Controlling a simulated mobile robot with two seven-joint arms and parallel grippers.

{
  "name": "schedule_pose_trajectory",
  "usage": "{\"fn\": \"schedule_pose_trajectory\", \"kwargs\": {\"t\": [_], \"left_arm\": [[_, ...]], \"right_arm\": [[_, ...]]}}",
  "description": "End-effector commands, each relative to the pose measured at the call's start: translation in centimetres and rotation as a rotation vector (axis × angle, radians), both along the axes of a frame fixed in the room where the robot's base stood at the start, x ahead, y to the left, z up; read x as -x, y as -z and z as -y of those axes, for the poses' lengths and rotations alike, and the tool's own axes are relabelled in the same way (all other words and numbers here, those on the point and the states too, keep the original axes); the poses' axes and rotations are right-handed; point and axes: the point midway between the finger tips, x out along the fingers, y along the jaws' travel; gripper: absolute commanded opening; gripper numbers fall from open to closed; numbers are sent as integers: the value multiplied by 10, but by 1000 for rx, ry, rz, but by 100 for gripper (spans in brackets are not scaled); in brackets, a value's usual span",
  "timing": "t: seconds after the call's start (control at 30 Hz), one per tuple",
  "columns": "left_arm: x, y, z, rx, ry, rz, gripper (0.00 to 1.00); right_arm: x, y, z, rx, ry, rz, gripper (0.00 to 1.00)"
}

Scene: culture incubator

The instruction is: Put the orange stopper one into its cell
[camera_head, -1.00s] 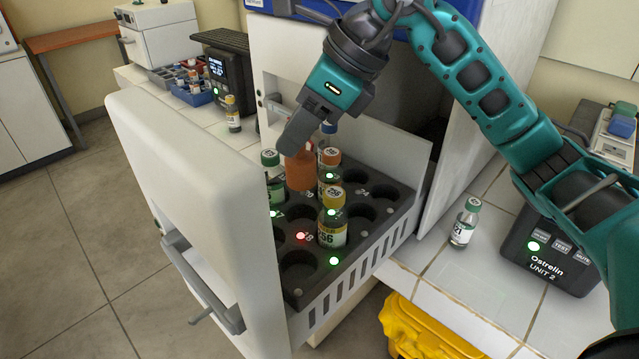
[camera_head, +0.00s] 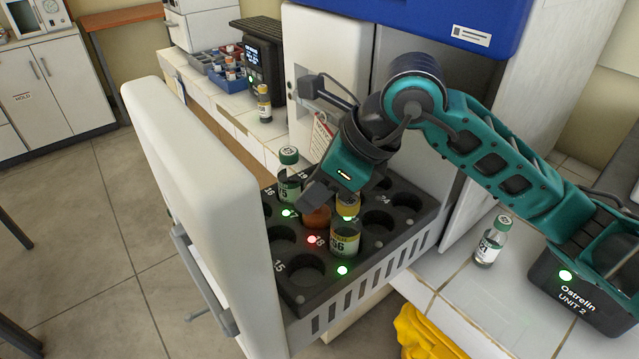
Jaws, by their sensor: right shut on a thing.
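The orange stopper one (camera_head: 317,217) shows as an orange-brown top among the cells of the dark rack (camera_head: 304,284) in the open drawer. It is low, just behind a red light (camera_head: 312,239); its lower part is hidden, and I cannot tell whether it rests on the cell floor. My right gripper (camera_head: 312,200) is shut on it from above, pointing down and to the left. A yellow-stopper vial (camera_head: 345,237) stands just to its right and front. A green-stopper vial (camera_head: 289,177) stands behind it to the left. My left gripper is out of view.
The white drawer front (camera_head: 205,190) rises left of the rack. Free cells lie at the front and right of the rack. A green-capped vial (camera_head: 491,241) and the Ostrelin unit (camera_head: 575,295) stand on the tiled counter (camera_head: 480,310). A yellow container (camera_head: 425,335) is below.

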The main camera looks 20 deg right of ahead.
Motion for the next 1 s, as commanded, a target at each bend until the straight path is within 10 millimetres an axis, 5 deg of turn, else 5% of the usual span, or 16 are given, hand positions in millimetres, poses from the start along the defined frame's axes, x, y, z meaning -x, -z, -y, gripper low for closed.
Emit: {"fn": "schedule_pose_trajectory", "kwargs": {"t": [0.2, 0.23, 0.33, 0.7, 1.0], "left_arm": [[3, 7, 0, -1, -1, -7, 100], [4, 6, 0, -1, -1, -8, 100], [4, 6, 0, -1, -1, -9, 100], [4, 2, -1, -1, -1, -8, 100], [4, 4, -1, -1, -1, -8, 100]], "right_arm": [[0, 4, 0, 0, 1, 1, 0], [0, 3, 1, 0, 1, 1, 32], [0, 2, 0, 0, 1, -1, 41], [1, -6, 3, 1, 2, 2, 41], [20, -59, 31, 2, 4, 6, 41]]}}
